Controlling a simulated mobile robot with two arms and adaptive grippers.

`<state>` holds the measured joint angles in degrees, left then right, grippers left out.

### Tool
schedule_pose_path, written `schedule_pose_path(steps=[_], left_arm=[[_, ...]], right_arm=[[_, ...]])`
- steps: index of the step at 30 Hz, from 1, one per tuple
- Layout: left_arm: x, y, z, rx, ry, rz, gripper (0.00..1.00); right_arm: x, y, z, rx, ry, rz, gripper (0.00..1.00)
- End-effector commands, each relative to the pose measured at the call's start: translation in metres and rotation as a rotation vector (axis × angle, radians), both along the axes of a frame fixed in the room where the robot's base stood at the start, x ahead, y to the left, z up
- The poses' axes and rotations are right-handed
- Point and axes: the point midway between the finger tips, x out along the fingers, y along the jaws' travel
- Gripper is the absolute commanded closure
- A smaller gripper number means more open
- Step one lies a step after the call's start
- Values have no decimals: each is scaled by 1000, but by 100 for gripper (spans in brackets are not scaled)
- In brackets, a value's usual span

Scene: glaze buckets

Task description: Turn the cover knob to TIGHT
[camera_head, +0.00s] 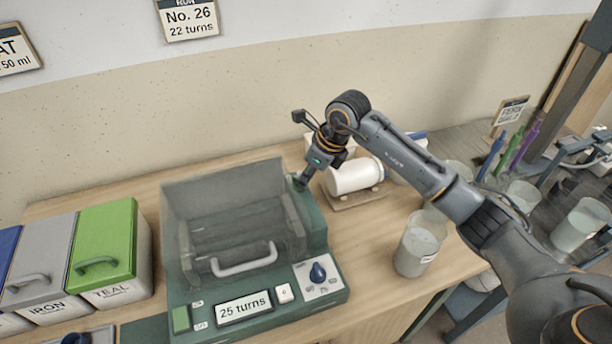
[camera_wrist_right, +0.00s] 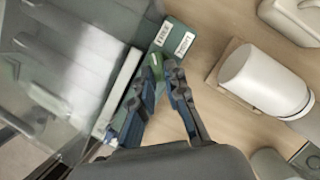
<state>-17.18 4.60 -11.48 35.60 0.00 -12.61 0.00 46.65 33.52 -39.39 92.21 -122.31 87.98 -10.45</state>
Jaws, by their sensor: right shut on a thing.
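The green machine (camera_head: 328,300) stands on the bench with its clear cover (camera_head: 222,200) down and a pale handle at the front. My right gripper (camera_head: 300,184) reaches down to the right side of the machine, beside the cover. In the right wrist view, my right gripper (camera_wrist_right: 161,68) is shut on the small green cover knob (camera_wrist_right: 155,60), which shows a pale mark. Labels reading FREE (camera_wrist_right: 163,32) and TIGHT (camera_wrist_right: 184,44) lie just beyond the fingertips. I cannot tell for sure which label the mark points to. My left gripper is out of view.
A white roller jar (camera_head: 354,178) lies on a wooden stand close right of my right gripper. A jar of grey glaze (camera_head: 418,245) stands nearer the front. Lidded bins (camera_head: 103,240) stand left.

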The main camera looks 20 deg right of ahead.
Motion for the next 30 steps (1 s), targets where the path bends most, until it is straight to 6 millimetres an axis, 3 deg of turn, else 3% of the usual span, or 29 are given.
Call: schedule_pose_path(steps=[11,30], left_arm=[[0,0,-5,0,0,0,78],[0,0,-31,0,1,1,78]], right_arm=[[-1,0,0,-1,-2,-77,100],[-4,7,-1,-1,-3,-529,100]])
